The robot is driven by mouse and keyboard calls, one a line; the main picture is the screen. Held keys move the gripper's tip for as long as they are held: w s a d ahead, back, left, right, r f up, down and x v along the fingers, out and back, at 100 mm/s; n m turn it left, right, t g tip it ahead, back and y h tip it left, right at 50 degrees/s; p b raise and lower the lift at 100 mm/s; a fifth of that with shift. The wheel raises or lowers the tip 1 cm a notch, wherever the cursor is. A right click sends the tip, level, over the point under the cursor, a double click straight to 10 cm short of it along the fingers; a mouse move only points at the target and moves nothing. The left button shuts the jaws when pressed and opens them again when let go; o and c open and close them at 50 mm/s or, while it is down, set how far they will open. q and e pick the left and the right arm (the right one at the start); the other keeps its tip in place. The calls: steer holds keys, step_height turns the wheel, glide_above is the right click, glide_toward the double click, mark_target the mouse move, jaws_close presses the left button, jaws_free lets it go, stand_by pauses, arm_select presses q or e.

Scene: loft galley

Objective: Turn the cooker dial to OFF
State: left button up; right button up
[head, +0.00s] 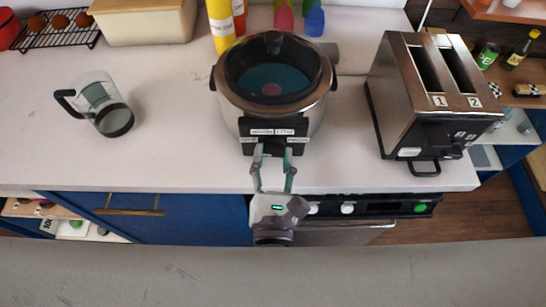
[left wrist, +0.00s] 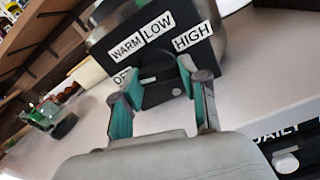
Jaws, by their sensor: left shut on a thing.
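The slow cooker (head: 318,108) stands on the white counter, steel-sided with a glass lid. Its black control panel (left wrist: 150,60) faces me, with white labels WARM, LOW, HIGH and a partly hidden OFF (left wrist: 124,78) at the lower left. My left gripper (head: 272,152) reaches up to the panel from the front. Its teal-padded fingers are shut on the cooker dial (left wrist: 157,84), low in the middle of the panel. The dial is mostly hidden, and I cannot tell which label it points to. My right gripper is not in view.
A toaster (head: 411,75) with slots labelled 1 and 2 stands to the right. A glass mug (head: 101,101) stands to the left. Bottles (head: 220,27) are behind the cooker. An appliance panel with knobs (head: 348,208) is under the counter edge.

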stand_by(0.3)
arm_select(q)
steer(key=o, duration=1.1)
steer(key=shift+o, duration=0.2)
steer(key=s, duration=0.7)
steer(key=shift+s, duration=0.25)
